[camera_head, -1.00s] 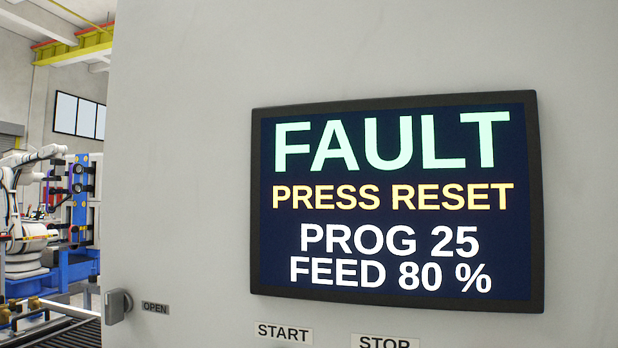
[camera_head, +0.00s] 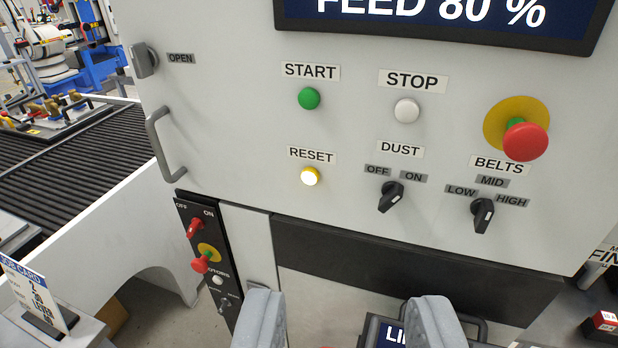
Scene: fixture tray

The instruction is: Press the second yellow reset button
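A yellow-ringed button with a bright, lit centre (camera_head: 310,176) sits under the RESET label (camera_head: 312,154) on the grey control panel. It is the only yellow reset button I can make out in view. My gripper (camera_head: 348,318) shows at the bottom edge as two grey fingers spread well apart, open, with nothing seen between them. It is below the reset button in the picture and apart from the panel. The screen (camera_head: 440,18) is cut off at the top and shows FEED 80 %.
The panel also bears a green START button (camera_head: 309,98), a white STOP button (camera_head: 406,110), a red emergency stop (camera_head: 525,141), and DUST (camera_head: 391,196) and BELTS (camera_head: 483,213) knobs. A handle (camera_head: 162,144) juts out at left. A roller conveyor (camera_head: 75,140) lies further left.

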